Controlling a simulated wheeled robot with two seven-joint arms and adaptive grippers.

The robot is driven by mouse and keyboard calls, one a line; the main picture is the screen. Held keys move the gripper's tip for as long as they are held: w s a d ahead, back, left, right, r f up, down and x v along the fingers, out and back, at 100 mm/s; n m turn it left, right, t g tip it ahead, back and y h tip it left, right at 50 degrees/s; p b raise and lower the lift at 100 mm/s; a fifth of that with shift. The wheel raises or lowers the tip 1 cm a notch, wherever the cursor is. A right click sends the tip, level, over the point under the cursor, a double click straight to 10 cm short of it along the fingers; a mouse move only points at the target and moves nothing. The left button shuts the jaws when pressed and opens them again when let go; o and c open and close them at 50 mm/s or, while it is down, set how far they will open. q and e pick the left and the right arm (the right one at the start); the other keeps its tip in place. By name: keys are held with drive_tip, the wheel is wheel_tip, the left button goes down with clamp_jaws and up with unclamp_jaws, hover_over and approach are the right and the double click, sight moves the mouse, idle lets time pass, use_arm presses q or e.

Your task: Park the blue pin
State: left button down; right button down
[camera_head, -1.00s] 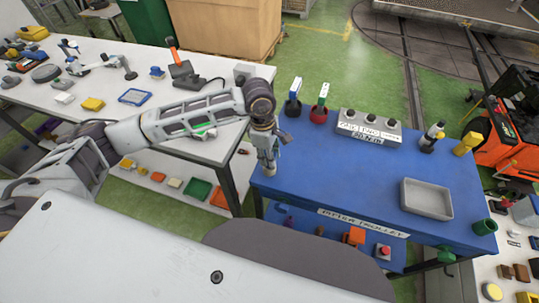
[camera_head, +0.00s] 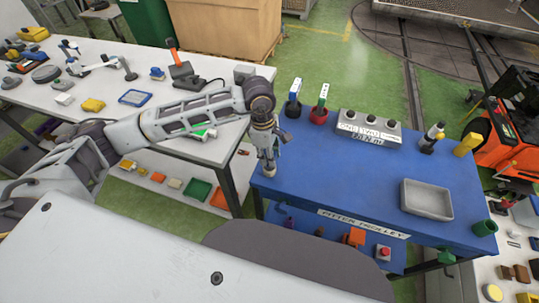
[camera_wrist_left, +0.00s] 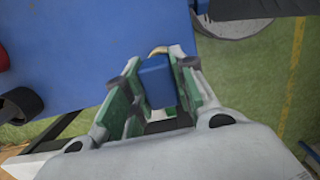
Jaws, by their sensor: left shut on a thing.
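My left gripper (camera_head: 268,167) points down over the left edge of the blue trolley top (camera_head: 330,178). In the left wrist view its green-padded fingers (camera_wrist_left: 158,97) are shut on a blue block-like piece (camera_wrist_left: 156,80), which appears to be the blue pin. A tan curved part shows at the far end of that piece. In the head view the gripper mostly hides the held piece. I cannot tell whether its end touches the trolley top. My right gripper is not in view.
A grey box with three round tops (camera_head: 369,128) stands at the trolley's back. Left of it are a blue-tagged item (camera_head: 294,92) on a dark base and a green-tagged item (camera_head: 322,96) on a red base. A grey tray (camera_head: 427,201) lies right. The trolley's middle is clear.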

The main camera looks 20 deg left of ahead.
use_arm(q)
drive_tip(key=shift+r, duration=0.25)
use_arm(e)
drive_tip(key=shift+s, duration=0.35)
use_arm(q)
drive_tip(key=shift+r+p, duration=0.4)
drive_tip(key=shift+r, duration=0.85)
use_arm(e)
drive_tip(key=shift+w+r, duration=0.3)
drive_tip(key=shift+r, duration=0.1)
use_arm(q)
drive_tip(key=shift+r, duration=0.7)
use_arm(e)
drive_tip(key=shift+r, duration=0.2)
use_arm(q)
drive_tip(key=shift+r, duration=0.2)
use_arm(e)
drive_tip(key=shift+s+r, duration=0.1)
use_arm(q)
drive_tip(key=shift+r+p, duration=0.35)
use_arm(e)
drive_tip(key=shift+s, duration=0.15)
use_arm(q)
drive_tip(key=shift+r, duration=0.55)
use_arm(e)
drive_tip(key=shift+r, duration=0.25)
use_arm(q)
drive_tip(key=shift+r, duration=0.2)
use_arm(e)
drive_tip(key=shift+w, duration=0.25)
